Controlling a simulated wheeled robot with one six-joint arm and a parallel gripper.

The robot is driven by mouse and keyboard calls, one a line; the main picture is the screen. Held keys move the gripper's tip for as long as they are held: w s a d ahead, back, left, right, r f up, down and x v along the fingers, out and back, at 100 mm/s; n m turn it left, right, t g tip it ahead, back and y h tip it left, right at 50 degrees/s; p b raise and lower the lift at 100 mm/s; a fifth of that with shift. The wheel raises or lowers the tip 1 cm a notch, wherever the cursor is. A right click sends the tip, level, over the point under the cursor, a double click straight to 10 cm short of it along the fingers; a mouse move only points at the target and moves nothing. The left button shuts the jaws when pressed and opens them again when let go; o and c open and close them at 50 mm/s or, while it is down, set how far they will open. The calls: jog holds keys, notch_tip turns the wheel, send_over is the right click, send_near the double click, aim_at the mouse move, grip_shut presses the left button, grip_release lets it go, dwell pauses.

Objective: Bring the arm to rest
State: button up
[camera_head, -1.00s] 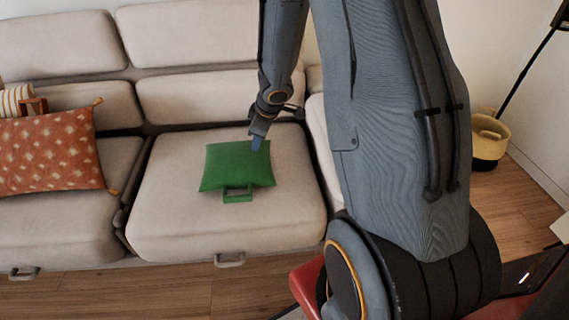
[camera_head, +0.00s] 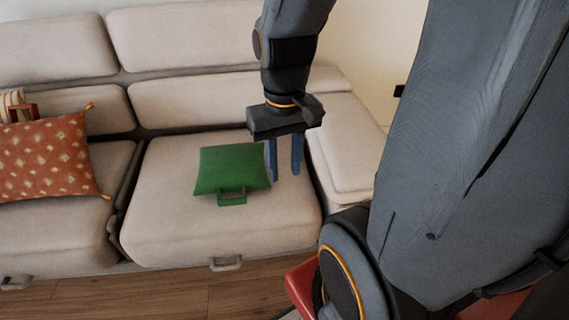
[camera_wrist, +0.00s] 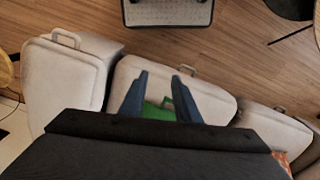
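My gripper (camera_head: 284,172) points down over the right part of the sofa's middle seat, just right of the green cushion in the head view. Its two blue fingers are apart, with nothing held between them. In the wrist view my gripper (camera_wrist: 160,82) also shows its fingers spread. The green cushion (camera_head: 228,168) lies on the seat with its handle toward the front. In the wrist view a green patch of the cushion (camera_wrist: 158,112) shows beyond and between the fingers, partly hidden by the gripper body.
The beige sofa (camera_head: 165,228) fills the back, with a raised section (camera_head: 345,150) right of my gripper. An orange dotted cushion (camera_head: 45,158) lies at the left. Wooden floor (camera_head: 160,296) runs along the front. A grey-topped table (camera_wrist: 168,12) stands at the wrist view's top.

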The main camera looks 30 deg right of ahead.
jog(key=shift+n, duration=0.8)
jog(key=a+r+p, duration=0.2)
jog(key=a+p, duration=0.1)
jog(key=a+r+p, duration=0.1)
jog(key=a, duration=0.1)
jog(key=shift+s+p, duration=0.1)
jog(key=shift+p, duration=0.3)
